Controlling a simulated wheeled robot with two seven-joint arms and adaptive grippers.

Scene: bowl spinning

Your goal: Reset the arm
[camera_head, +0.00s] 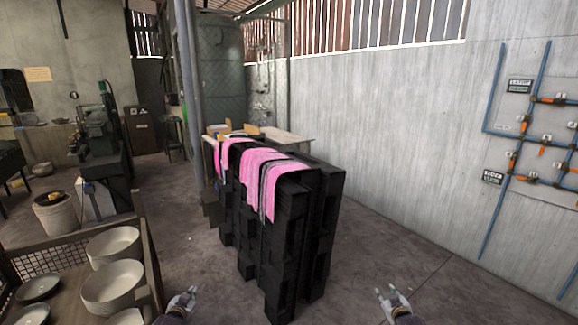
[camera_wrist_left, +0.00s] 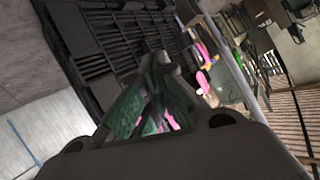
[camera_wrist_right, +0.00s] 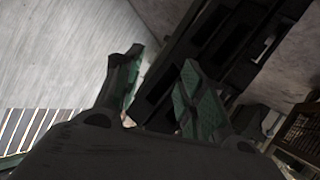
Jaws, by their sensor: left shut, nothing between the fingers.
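My left gripper (camera_head: 187,296) is low in the head view, left of the black pallets, with nothing held. In the left wrist view its green-padded fingers (camera_wrist_left: 152,92) are together and empty. My right gripper (camera_head: 386,291) is low in the head view, right of the pallets, over bare floor. In the right wrist view its fingers (camera_wrist_right: 160,88) stand apart with nothing between them. Neither gripper touches anything that I can see.
Black pallets (camera_head: 325,215) stand upright in the middle, with pink cloths (camera_head: 262,165) over their top. A wooden crate (camera_head: 152,265) with several pale bowls (camera_head: 112,285) is at lower left. A table (camera_head: 285,140) is behind. The floor (camera_head: 400,250) at right is clear.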

